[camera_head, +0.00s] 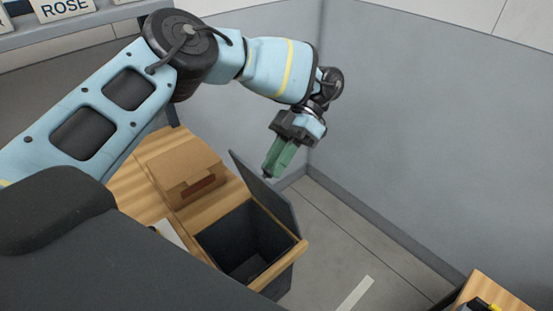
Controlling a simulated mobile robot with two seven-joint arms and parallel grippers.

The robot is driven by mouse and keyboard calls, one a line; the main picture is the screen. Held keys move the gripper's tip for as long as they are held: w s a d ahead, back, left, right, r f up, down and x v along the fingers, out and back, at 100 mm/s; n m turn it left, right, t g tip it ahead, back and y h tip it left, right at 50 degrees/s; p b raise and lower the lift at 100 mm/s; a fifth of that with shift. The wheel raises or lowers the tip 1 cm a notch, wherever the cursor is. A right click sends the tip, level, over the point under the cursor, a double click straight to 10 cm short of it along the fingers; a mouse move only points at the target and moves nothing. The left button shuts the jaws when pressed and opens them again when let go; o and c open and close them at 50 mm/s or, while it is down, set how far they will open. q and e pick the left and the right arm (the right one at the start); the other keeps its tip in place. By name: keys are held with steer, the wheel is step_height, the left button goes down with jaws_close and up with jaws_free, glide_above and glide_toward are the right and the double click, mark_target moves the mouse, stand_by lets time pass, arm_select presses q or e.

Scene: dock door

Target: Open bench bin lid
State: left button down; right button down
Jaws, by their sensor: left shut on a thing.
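The bench bin (236,232) is a dark grey box set into a wooden bench, and its dark inside shows from above. Its lid (258,185) is a dark panel raised steeply along the bin's far right side. My left gripper (268,174) has green fingers and reaches down from above. Its fingers are shut on the upper edge of the lid; the exact contact is small and partly hidden. My right gripper is not in view.
A brown cardboard box (185,168) sits on the bench (130,189) left of the bin. Grey walls (430,130) meet in a corner behind the lid. Floor (335,240) shows to the right, with another wooden surface (485,292) at the lower right.

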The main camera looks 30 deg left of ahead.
arm_select(q)
steer(key=c, duration=1.2)
jaws_free()
steer(key=shift+c, duration=0.2)
steer(key=shift+r, duration=0.1)
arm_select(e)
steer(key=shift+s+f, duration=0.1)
arm_select(q)
step_height(320, 180, up, 3)
steer(key=shift+f+b, duration=0.1)
steer(key=shift+b, duration=0.4)
steer(key=s+d+r+p, duration=0.1)
steer(key=s+d, duration=0.2)
steer(key=s, duration=0.4)
steer(key=s+d+r+p, duration=0.1)
steer(key=s+d, duration=0.3)
steer(key=s, duration=0.3)
steer(key=shift+s, duration=0.2)
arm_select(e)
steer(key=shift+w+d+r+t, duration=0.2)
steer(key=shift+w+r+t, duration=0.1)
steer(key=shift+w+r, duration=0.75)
